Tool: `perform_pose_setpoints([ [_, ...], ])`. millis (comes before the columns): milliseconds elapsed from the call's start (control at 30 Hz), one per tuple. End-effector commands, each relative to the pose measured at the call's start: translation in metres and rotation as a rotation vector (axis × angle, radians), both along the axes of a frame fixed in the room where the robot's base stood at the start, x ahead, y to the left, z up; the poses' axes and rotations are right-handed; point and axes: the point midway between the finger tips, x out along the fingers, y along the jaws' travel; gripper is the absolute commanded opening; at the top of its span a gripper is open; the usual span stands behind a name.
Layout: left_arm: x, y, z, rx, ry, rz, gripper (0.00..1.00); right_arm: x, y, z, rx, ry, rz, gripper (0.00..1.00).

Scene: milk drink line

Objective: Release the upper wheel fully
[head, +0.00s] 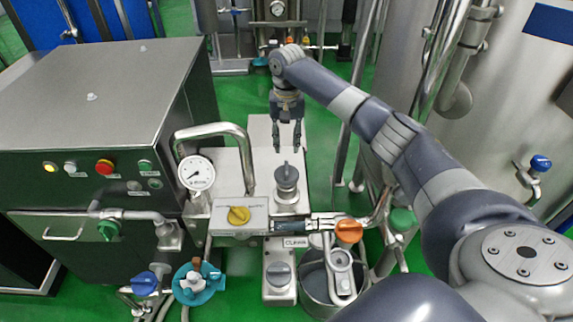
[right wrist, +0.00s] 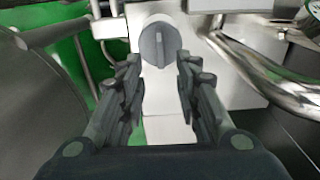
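The upper wheel (head: 286,177), a grey round knob with a raised grip bar, sits on the pale metal block (head: 262,140) near the middle of the head view. The same wheel also shows in the right wrist view (right wrist: 159,44), beyond my fingertips. My right gripper (head: 287,146) hangs above the wheel with its fingers pointing down. In the right wrist view my gripper (right wrist: 158,75) has its fingers apart, with nothing held between them. The fingers look clear of the wheel. A second grey knob (head: 279,275) sits lower down on a pale plate. My left gripper is not in view.
A bent steel pipe (head: 212,131) and a pressure gauge (head: 196,173) stand left of the wheel. A control cabinet (head: 95,95) is at the left, a large steel tank (head: 515,100) at the right.

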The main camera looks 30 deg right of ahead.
Motion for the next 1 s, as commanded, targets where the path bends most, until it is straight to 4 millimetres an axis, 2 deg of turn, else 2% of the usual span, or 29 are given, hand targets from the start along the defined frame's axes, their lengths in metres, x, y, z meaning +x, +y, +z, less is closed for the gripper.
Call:
perform_pose_setpoints([
  [300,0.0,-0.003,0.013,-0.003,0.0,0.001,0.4,-0.002,0.001,-0.059,0.0,0.005,0.003,0.31],
  [500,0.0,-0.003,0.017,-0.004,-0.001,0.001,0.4,-0.001,0.001,-0.087,0.0,0.004,0.004,0.31],
  [700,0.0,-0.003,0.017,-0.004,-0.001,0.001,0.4,-0.001,0.001,-0.098,0.0,0.001,0.004,0.31],
  [933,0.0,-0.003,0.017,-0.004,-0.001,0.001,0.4,-0.001,0.001,-0.098,-0.001,0.001,0.005,0.31],
  [1000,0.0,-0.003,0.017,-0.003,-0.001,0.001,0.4,-0.001,0.001,-0.098,-0.001,0.001,0.005,0.15],
])
